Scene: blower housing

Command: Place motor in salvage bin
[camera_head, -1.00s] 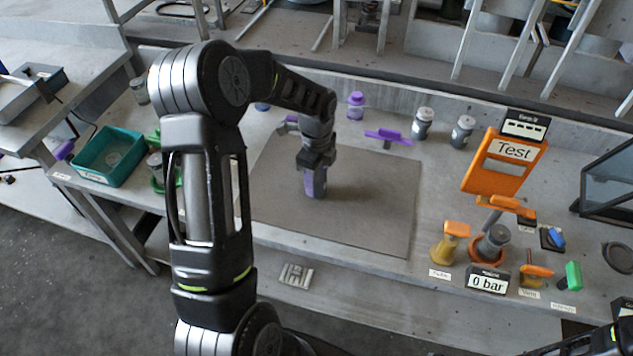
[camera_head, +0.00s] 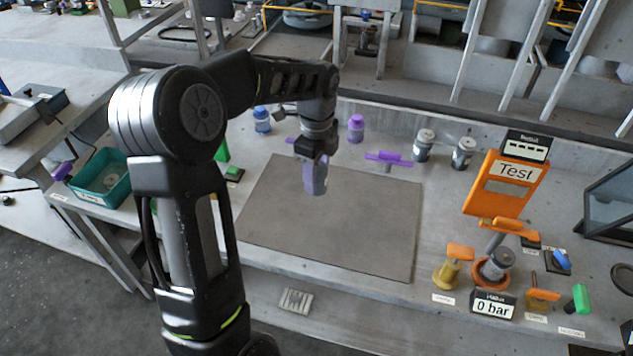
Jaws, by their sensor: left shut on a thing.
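My left gripper (camera_head: 316,156) is shut on a purple-and-grey block-like part (camera_head: 315,180) and holds it over the far part of the grey mat (camera_head: 330,230). I cannot tell for sure whether this part is the motor. A teal open bin (camera_head: 97,190) with a small label stands at the left, apart from the gripper, with a round grey thing inside. It looks like the salvage bin, but its label is too small to read. My right gripper is not in view.
Grey canisters (camera_head: 424,145) and a purple-capped bottle (camera_head: 355,128) stand along the back. A purple-handled fixture (camera_head: 388,158) is right of the gripper. An orange Test panel (camera_head: 507,185) and a gauge reading 0 bar (camera_head: 492,305) stand at right. The mat is otherwise clear.

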